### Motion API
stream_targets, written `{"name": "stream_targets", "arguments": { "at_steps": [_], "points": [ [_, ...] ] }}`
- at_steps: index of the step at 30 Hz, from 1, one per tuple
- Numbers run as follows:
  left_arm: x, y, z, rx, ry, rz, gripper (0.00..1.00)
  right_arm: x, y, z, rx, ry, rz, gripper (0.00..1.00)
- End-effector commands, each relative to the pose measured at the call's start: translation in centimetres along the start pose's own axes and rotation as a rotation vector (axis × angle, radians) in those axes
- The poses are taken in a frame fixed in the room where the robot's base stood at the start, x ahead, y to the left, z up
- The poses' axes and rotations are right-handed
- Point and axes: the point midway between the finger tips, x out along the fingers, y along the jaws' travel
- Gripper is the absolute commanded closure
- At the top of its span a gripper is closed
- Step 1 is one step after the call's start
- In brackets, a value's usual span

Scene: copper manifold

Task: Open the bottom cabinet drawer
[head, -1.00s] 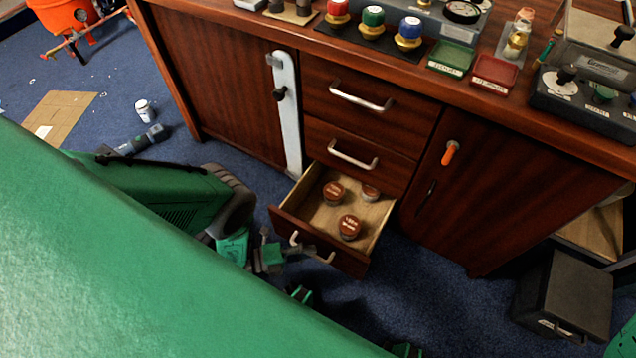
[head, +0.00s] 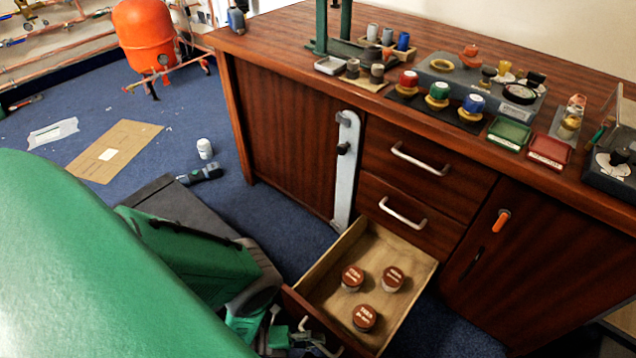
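The bottom cabinet drawer (head: 309,269) is pulled well out from the dark wood cabinet (head: 287,135). Three round tins with brown lids (head: 365,318) lie inside it. Its metal handle (head: 305,325) is at the drawer front, low in the view. My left gripper (head: 290,340) is at the left end of that handle, partly cut off by the bottom edge. I cannot tell whether its fingers close around the handle or only sit beside it. My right gripper is not in view. The two upper drawers (head: 428,162) are shut.
A white strap with a dark knob (head: 345,175) stands on the left door. An orange-handled latch (head: 501,221) is on the right door. The worktop holds colored knobs (head: 438,92) and trays (head: 509,133). A drill (head: 203,172) and cardboard (head: 112,150) lie on the floor.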

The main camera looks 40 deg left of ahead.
Motion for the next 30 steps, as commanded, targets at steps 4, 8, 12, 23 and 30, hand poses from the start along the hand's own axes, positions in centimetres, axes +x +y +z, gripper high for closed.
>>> {"name": "stream_targets", "arguments": {
  "at_steps": [4, 8, 12, 23, 30],
  "points": [
    [-0.1, 0.1, -0.1, -0.001, 0.000, 0.003, 1.00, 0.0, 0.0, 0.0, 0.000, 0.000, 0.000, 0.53],
    [0.0, 0.1, -0.1, -0.001, 0.001, 0.002, 0.69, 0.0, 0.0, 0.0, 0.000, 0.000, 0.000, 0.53],
    [0.0, 0.0, 0.0, 0.000, 0.000, 0.000, 0.69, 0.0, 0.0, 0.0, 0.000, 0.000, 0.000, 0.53],
    [-0.1, -1.0, -0.1, -0.002, 0.001, 0.000, 0.69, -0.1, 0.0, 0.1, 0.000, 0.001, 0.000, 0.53],
    [-0.5, -4.3, -0.5, -0.001, 0.002, -0.004, 0.59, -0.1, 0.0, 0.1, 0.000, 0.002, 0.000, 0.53]
  ]
}}
